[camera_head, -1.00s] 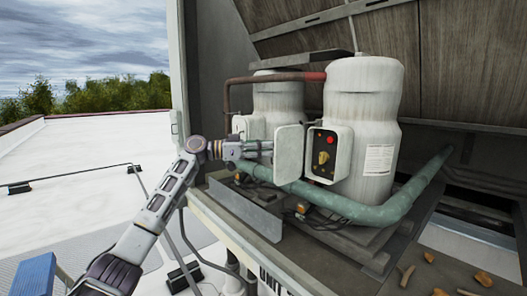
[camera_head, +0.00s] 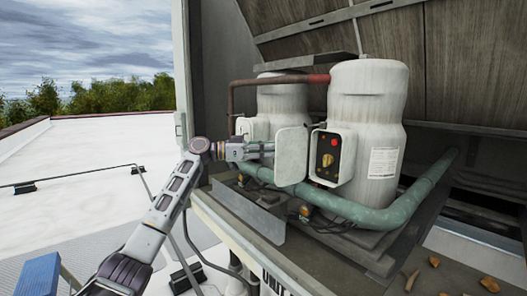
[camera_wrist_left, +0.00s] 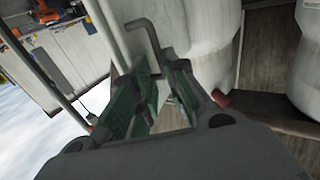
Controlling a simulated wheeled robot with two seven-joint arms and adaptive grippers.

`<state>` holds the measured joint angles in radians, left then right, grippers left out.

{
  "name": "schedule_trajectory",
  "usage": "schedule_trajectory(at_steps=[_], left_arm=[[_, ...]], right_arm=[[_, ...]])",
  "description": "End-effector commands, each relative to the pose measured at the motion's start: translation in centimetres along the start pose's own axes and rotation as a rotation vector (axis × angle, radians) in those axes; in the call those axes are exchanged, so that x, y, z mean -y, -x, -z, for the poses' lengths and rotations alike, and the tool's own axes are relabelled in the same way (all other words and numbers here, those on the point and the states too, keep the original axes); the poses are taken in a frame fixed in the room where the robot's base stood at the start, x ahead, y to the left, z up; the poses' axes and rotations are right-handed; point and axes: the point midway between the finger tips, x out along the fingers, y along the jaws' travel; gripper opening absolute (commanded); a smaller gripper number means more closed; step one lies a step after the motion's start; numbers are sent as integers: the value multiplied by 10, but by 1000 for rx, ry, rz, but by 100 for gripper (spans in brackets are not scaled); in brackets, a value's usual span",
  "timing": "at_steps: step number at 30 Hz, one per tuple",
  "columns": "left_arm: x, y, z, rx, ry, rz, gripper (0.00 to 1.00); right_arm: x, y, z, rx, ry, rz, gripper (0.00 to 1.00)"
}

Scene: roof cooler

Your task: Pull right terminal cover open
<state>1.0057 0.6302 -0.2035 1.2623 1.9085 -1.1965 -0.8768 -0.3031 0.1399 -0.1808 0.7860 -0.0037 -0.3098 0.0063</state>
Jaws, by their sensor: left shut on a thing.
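The right terminal cover (camera_head: 291,156) is a pale grey-white panel standing swung out to the left of its terminal box (camera_head: 346,157) on the front white tank. The box's inside shows, with a red button and a yellow part. My left gripper (camera_head: 268,150) reaches in from the left and is shut on the cover; the cover's edge hides part of the fingertips. In the left wrist view the two dark green-padded fingers (camera_wrist_left: 160,98) close toward a pale panel, but the exact contact is unclear. My right gripper is not in view.
The front tank (camera_head: 367,120) and a rear tank (camera_head: 281,105) stand behind the cover. A green pipe (camera_head: 375,217) runs low in front of them, and a brown pipe (camera_head: 262,80) runs above. An upright metal strip (camera_head: 246,214) lies below the gripper. Open roof (camera_head: 85,150) lies left.

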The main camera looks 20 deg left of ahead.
Motion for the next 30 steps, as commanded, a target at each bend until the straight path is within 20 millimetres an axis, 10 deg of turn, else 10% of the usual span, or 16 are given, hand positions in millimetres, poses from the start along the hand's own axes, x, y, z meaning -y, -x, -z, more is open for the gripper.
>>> schedule_trajectory(at_steps=[19,30], left_arm=[[-2,-5,4,-10,-2,-3,28],[-2,29,2,-8,0,-1,28]], right_arm=[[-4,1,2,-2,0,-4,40],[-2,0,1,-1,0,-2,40]])
